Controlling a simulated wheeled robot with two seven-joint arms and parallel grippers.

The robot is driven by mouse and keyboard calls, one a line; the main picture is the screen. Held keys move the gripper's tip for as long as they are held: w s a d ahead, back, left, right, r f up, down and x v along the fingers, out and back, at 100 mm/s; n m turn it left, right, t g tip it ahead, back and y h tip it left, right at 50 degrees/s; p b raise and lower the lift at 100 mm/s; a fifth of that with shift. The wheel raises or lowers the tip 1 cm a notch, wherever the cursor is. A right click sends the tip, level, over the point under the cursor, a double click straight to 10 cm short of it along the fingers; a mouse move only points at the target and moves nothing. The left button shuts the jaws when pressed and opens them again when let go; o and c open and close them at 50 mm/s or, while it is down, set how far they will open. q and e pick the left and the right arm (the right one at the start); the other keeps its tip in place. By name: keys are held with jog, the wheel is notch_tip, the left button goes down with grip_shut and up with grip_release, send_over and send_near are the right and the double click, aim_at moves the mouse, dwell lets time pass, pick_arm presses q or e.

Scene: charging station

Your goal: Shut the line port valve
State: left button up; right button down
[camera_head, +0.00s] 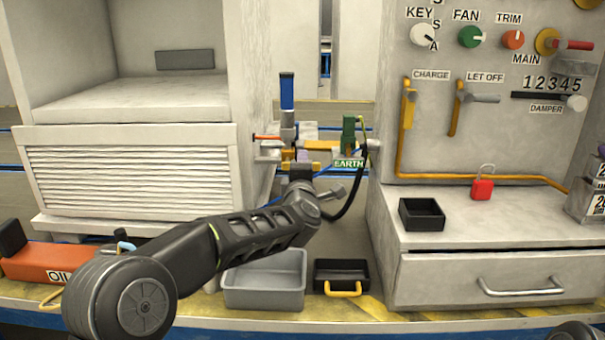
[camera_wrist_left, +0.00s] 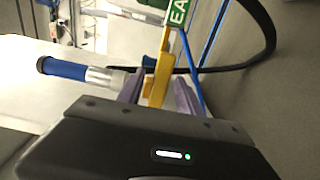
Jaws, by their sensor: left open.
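No label for the line port valve can be read. A small fitting with a yellow lever (camera_head: 317,166) stands in the gap between the cabinets, and the lever also shows in the left wrist view (camera_wrist_left: 158,82). My left gripper (camera_head: 296,157) is at this fitting. In the left wrist view its two purple-grey fingers (camera_wrist_left: 158,93) are apart, with the yellow lever between them; contact cannot be told. A blue-capped metal cylinder (camera_head: 287,95) stands upright just behind, also in the left wrist view (camera_wrist_left: 63,69). My left wrist hides part of the fitting. My right gripper is out of view.
A green clamp (camera_head: 348,135) with an EARTH label and black cable is close right of the gripper. A grey bin (camera_head: 265,300) and black tray (camera_head: 342,270) lie below. The right panel carries CHARGE (camera_head: 407,105) and LET OFF (camera_head: 458,108) levers. A red padlock (camera_head: 482,188) sits below.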

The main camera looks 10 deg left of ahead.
pick_arm(q)
jog(key=s+d, duration=0.1)
jog(key=s, duration=0.6)
jog(key=shift+p, duration=0.45)
